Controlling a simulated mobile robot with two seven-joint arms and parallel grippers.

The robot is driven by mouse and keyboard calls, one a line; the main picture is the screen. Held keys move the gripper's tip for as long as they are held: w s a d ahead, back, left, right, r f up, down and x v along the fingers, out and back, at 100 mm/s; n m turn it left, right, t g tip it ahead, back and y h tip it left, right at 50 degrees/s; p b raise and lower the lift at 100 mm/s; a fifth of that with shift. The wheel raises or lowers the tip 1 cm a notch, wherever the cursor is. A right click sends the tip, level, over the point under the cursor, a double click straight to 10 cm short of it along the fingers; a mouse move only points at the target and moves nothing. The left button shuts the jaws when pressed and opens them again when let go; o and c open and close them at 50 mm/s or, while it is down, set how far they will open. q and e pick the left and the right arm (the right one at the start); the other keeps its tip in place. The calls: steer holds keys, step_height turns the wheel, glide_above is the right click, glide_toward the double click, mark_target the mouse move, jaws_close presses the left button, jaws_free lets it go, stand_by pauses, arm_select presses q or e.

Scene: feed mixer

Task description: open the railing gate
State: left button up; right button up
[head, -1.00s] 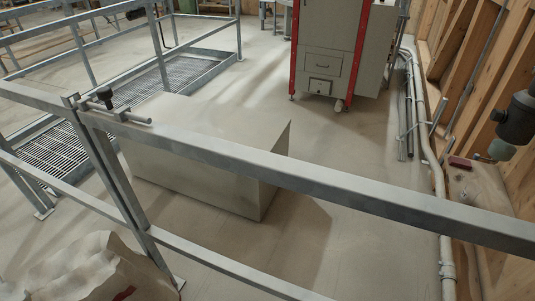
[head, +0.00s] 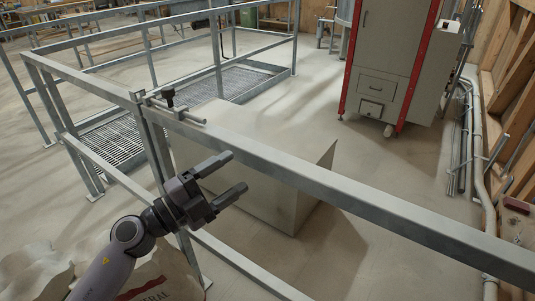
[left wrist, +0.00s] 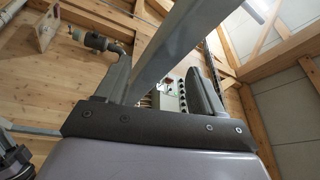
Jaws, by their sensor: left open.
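The grey metal railing gate (head: 345,194) runs from a post at the left down to the lower right in the head view. A slide bolt latch (head: 178,111) with a black knob sits on its top rail by the post. My left gripper (head: 240,173) is open and empty in the head view, on the near side of the gate, below the top rail and right of the post. In the left wrist view its two fingers (left wrist: 160,88) stand apart, with a grey rail (left wrist: 185,40) passing across behind them. I cannot tell whether they touch it. My right gripper is out of view.
A large pale box (head: 290,195) stands behind the gate. A floor grate (head: 105,143) with railings lies at the left. A red and grey cabinet (head: 385,75) stands at the back. Pipes (head: 483,160) run along the right wall. A sack (head: 165,280) lies at the lower left.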

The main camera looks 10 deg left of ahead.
mark_target(263, 152)
arm_select(q)
steer(key=m+g, duration=0.1)
steer(key=w+r+m, duration=0.1)
steer(key=m, duration=0.1)
steer(key=shift+w+d+r+g, duration=0.1)
steer(key=shift+d+r+g, duration=0.1)
steer(key=shift+g, duration=0.2)
steer(key=shift+w+r+m+g+y, duration=0.15)
steer(key=shift+w+m+g+y, duration=0.25)
steer(key=shift+m, duration=0.3)
steer(key=shift+x, duration=3.55)
steer(key=shift+r, duration=0.1)
steer(key=shift+c, duration=0.3)
jaws_close()
steer(key=shift+w, duration=0.1)
